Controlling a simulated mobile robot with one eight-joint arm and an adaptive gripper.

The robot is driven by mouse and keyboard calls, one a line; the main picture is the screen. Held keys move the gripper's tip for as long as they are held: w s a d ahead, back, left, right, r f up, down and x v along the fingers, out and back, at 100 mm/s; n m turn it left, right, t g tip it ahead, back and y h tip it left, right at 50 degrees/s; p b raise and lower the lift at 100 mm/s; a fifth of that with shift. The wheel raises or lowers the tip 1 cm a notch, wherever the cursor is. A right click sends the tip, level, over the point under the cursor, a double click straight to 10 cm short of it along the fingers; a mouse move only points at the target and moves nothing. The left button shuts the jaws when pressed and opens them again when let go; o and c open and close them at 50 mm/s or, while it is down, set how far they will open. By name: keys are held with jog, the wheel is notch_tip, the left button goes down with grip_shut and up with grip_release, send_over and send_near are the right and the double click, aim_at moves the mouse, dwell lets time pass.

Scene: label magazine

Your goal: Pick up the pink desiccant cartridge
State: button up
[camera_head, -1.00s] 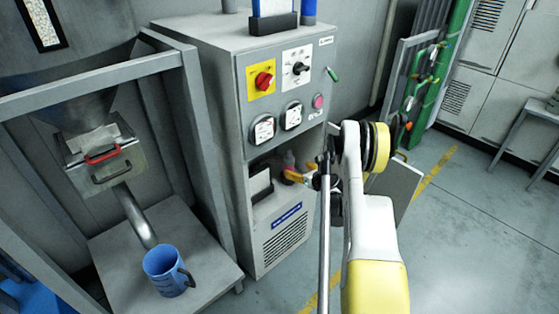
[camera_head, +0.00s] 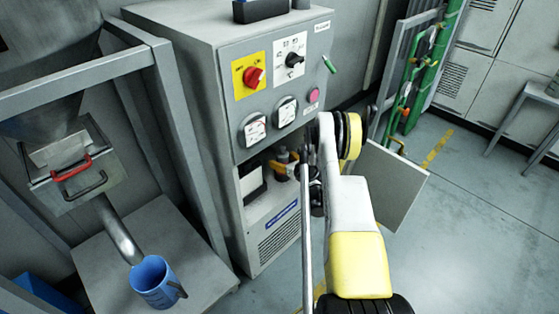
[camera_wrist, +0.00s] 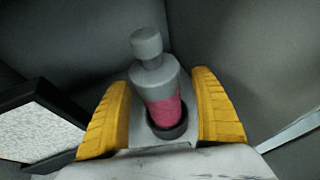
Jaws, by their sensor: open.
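The pink desiccant cartridge (camera_wrist: 163,92) stands in a dark round socket in the wrist view, with a grey cap and neck and a pink lower body. My gripper (camera_wrist: 163,110) is open, with one yellow finger on each side of the cartridge. Gaps show between the fingers and the cartridge. In the head view, my gripper (camera_head: 287,165) reaches into the open bay of the grey cabinet (camera_head: 185,65). My arm and fingers hide most of the cartridge there.
A framed white speckled panel (camera_wrist: 40,118) stands left of the fingers, close by. The bay walls surround the gripper. An open cabinet door (camera_head: 395,185) is right of my arm. A blue mug (camera_head: 153,282) stands on a grey platform at left.

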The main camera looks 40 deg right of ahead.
jog(key=shift+w, duration=0.1)
jog(key=shift+r, duration=0.15)
jog(key=shift+s+a, duration=0.1)
jog(key=shift+s, duration=0.1)
jog(key=c, duration=1.5)
